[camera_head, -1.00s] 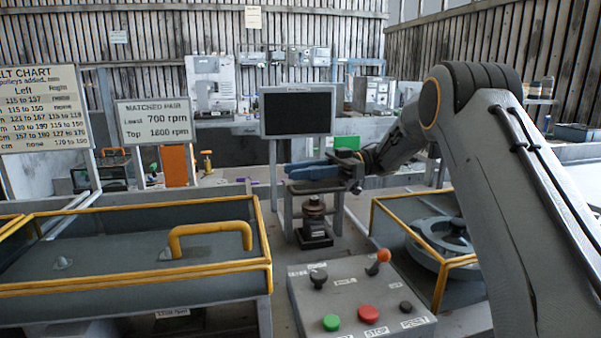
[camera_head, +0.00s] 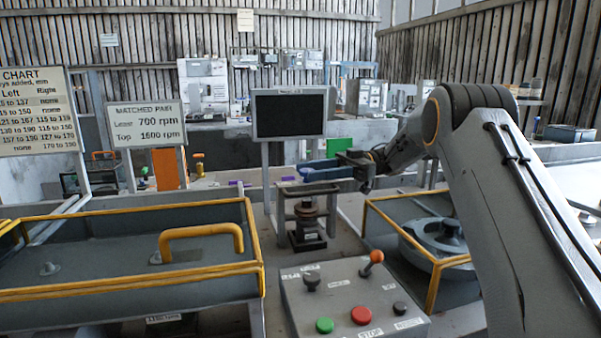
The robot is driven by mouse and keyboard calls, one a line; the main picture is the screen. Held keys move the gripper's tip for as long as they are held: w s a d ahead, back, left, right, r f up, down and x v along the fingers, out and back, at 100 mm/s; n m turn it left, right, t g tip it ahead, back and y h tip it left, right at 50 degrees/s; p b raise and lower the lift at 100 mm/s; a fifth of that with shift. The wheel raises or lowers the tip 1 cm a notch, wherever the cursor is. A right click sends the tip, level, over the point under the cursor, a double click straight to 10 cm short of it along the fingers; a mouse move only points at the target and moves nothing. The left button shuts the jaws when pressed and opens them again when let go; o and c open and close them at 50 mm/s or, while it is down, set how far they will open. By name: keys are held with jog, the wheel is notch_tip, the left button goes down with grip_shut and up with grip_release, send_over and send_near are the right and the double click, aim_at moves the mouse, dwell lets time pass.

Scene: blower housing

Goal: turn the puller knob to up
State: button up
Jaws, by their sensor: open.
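The control box (camera_head: 352,297) stands in front of me, with a sloped grey top. A dark knob (camera_head: 311,281) stands at its upper left, and a smaller dark knob (camera_head: 400,308) is at its lower right. The small labels are too blurred to read, so I cannot tell for sure which control is the puller knob or how it is turned.
The box also carries an orange-tipped lever (camera_head: 373,262), a green button (camera_head: 324,325) and a red button (camera_head: 361,315). A small frame with a dark spindle (camera_head: 307,220) stands behind it. A yellow-edged cover (camera_head: 100,262) is left, and a yellow-framed bin holding a grey housing (camera_head: 440,240) is right.

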jog(key=shift+d+r+p, duration=0.35)
jog(key=shift+r+p, duration=0.05)
jog(key=shift+p, duration=0.45)
jog(key=shift+w+d+f+p, duration=0.1)
jog(key=shift+w+d+p, duration=0.2)
jog(key=shift+p, duration=0.45)
jog(key=shift+d+f, duration=0.1)
jog(key=shift+d, duration=0.05)
